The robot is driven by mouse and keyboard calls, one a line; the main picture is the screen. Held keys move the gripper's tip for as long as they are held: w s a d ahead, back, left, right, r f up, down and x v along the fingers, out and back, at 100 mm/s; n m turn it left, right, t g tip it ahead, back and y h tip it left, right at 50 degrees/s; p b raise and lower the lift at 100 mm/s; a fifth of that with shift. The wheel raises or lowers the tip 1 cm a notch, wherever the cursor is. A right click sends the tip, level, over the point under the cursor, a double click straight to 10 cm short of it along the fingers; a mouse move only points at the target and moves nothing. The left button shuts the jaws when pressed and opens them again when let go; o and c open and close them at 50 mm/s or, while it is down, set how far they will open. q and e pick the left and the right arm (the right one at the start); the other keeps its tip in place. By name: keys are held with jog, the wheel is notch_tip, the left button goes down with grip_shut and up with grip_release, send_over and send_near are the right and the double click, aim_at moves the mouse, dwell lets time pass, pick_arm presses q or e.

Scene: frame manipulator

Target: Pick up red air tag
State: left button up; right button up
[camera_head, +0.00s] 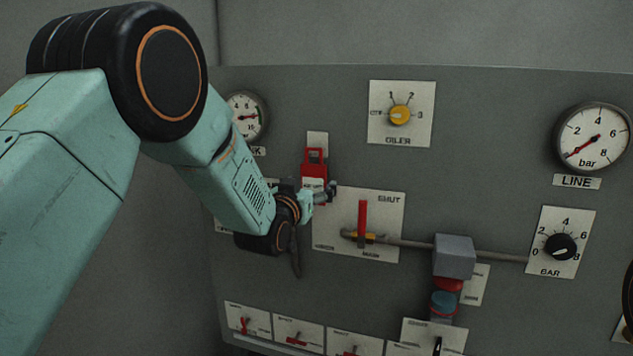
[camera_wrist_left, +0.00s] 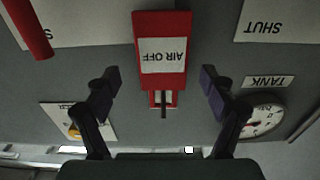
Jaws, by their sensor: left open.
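The red air tag (camera_head: 314,168) hangs on the grey panel, left of the middle in the head view. In the left wrist view the red tag (camera_wrist_left: 162,47) appears upside down with a white "AIR OFF" label, and a peg passes through its open loop. My left gripper (camera_head: 318,192) is at the tag's lower part in the head view and partly covers it. In the left wrist view my left gripper (camera_wrist_left: 160,85) is open, with one finger on each side of the tag and visible gaps to both. My right gripper is not in view.
A red lever (camera_head: 362,216) on a "SHUT" plate stands right of the tag. A pipe runs from it to a grey block (camera_head: 455,256). A yellow knob (camera_head: 400,116), gauges including the "LINE" gauge (camera_head: 593,138), and a row of small switches below also sit on the panel.

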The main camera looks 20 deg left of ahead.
aim_at(313, 180)
pick_arm(q)
jog(key=shift+w+r, duration=0.2)
jog(key=shift+w, duration=0.3)
jog(key=w, duration=0.1)
jog(key=w+p, duration=0.1)
jog(key=shift+w+a+f, duration=0.15)
jog(key=shift+w+a, duration=0.15)
jog(key=shift+w+d+f, duration=0.15)
jog(key=shift+w+d, duration=0.1)
jog(key=shift+w, duration=0.15)
jog(key=shift+s+d, duration=0.15)
jog(key=shift+s+a+r, duration=0.2)
jog(key=shift+a+r, duration=0.05)
jog(key=c, duration=0.3)
jog(key=shift+c, duration=0.6)
jog(key=shift+w+f, duration=0.2)
jog(key=shift+w, duration=0.05)
jog(key=c, duration=0.3)
jog(key=shift+s+d+r, duration=0.15)
jog(key=c, duration=0.4)
